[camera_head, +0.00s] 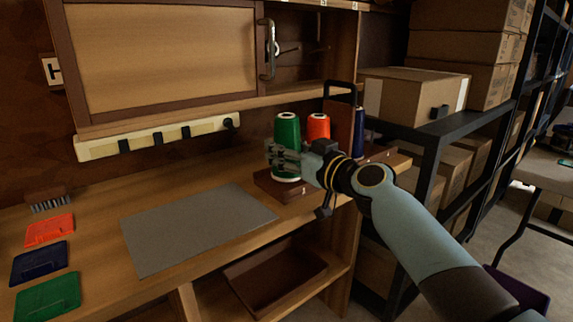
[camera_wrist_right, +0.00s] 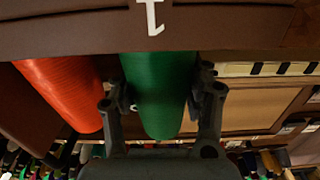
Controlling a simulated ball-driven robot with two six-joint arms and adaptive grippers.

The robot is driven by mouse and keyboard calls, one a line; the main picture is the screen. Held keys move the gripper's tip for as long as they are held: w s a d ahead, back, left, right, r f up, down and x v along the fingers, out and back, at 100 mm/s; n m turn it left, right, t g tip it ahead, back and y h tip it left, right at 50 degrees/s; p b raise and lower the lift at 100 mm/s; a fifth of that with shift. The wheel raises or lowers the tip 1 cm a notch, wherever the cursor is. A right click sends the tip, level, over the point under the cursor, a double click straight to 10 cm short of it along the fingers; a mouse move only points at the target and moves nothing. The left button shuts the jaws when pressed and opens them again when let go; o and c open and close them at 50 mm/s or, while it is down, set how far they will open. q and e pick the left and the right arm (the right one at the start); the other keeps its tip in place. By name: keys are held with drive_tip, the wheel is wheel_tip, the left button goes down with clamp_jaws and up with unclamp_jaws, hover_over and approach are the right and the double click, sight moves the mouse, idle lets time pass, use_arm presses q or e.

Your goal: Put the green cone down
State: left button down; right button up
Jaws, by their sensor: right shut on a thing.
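The green cone (camera_head: 288,131) is a spool of thread that stands upright over the left end of a brown stand (camera_head: 267,186) on the bench. My right gripper (camera_head: 284,158) reaches in from the right and is shut on the cone. In the right wrist view, the picture is upside down and the green cone (camera_wrist_right: 160,105) lies between the two fingers of my right gripper (camera_wrist_right: 158,88). The cone's base is at the brown stand (camera_wrist_right: 225,28) marked "1"; I cannot tell whether it rests fully on it. My left gripper is out of view.
An orange cone (camera_head: 318,127) and a dark blue cone (camera_head: 359,133) stand to the right of the green one. A grey mat (camera_head: 195,228) lies on the bench. Orange, blue and green cards (camera_head: 48,295) and a brush (camera_head: 48,201) are at the left. A metal shelf (camera_head: 431,136) holds cardboard boxes.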

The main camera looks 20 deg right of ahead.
drive_tip(key=shift+f, duration=0.6)
drive_tip(key=shift+f+b, duration=0.25)
drive_tip(key=shift+b, duration=0.15)
drive_tip(key=o, duration=1.3)
drive_tip(key=shift+r, duration=0.1)
drive_tip(key=shift+c, duration=0.2)
